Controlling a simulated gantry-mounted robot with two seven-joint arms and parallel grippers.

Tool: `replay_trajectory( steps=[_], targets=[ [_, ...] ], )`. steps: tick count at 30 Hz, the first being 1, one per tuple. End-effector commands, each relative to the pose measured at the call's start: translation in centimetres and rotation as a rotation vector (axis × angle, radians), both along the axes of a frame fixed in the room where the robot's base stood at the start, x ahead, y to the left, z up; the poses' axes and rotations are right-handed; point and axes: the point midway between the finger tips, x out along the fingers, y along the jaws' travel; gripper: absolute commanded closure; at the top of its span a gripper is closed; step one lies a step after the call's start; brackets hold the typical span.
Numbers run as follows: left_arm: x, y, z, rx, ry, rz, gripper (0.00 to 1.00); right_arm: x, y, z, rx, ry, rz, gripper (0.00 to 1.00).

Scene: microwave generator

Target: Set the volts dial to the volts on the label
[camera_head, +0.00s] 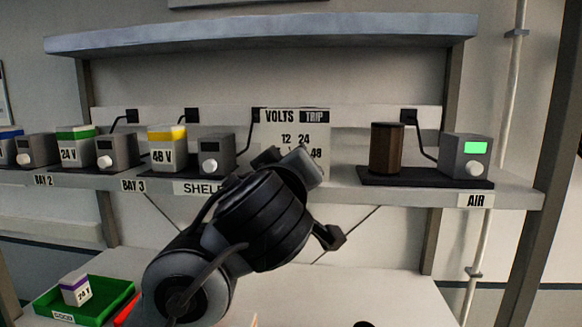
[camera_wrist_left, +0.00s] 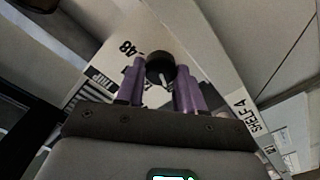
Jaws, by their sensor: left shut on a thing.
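The white panel (camera_head: 268,137) headed VOLTS and TRIP stands on the shelf, with 12, 24 and 48 readable. The volts dial is hidden behind my left arm in the head view. In the left wrist view the dial is a round black knob (camera_wrist_left: 159,66) with a pale line on it; I cannot tell which number it points to. My left gripper (camera_wrist_left: 160,75), with purple fingers, is shut on the dial, one finger on each side. A white, purple-topped block (camera_head: 76,290) labelled 24 V sits in a green tray (camera_head: 112,306) at lower left. My right gripper is not in view.
Power blocks, one green-topped (camera_head: 76,148) at 24 V and one yellow-topped (camera_head: 167,148) at 48 V, stand beside grey boxes on the shelf. A brown cylinder (camera_head: 386,148) and a box with a lit green screen (camera_head: 466,158) stand right. The bench's right side is mostly clear.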

Motion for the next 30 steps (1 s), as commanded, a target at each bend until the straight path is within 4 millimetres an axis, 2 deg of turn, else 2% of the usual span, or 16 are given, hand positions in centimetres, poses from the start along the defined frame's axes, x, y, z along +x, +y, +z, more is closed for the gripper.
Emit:
replay_trajectory(
  steps=[11,30],
  targets=[
    [0.0,-0.1,-0.1,0.211,-0.026,0.001,0.93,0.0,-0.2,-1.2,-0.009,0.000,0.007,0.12],
    [-0.1,-0.2,0.0,0.814,-0.102,0.001,0.93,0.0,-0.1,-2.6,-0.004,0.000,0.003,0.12]
  ],
)
